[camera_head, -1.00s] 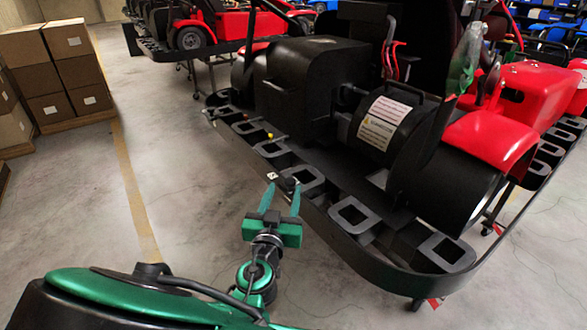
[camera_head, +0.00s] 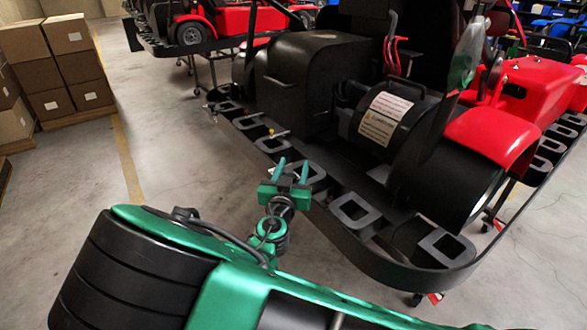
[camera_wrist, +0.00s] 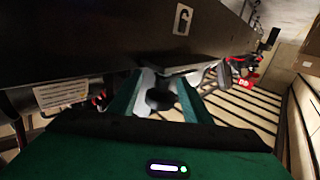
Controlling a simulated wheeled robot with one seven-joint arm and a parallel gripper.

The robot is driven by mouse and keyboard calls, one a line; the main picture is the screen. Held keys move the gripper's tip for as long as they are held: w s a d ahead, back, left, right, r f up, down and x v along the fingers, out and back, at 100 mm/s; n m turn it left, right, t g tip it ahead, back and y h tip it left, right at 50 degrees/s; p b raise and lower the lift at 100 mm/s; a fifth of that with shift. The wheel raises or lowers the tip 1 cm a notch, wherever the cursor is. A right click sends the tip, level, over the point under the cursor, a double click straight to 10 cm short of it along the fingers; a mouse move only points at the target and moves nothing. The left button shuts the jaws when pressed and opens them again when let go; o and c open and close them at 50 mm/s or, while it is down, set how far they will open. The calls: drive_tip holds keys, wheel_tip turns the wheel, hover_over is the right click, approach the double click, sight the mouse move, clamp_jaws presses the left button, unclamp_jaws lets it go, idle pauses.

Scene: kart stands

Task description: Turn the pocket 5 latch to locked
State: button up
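My gripper (camera_head: 293,167) is at the near edge of the kart's black bumper rail (camera_head: 340,232), beside one of the square pocket frames (camera_head: 354,211). Its two green fingers are apart, and it is open in the wrist view (camera_wrist: 158,88). A dark knob-like part (camera_wrist: 159,98) shows between the fingers, with a pale surface behind it; I cannot tell whether the fingers touch it. A white tag with a dark hanger-shaped mark (camera_wrist: 183,20) is on the dark panel above. I cannot tell which part is the pocket 5 latch, or how it is turned.
A black drum with a white label (camera_head: 384,118) and a red fender (camera_head: 490,138) rise behind the rail. A small yellow-tipped part (camera_head: 271,132) stands farther along it. Stacked cartons (camera_head: 65,60) are at far left. The concrete floor (camera_head: 170,120) between is clear.

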drive_tip(key=c, duration=1)
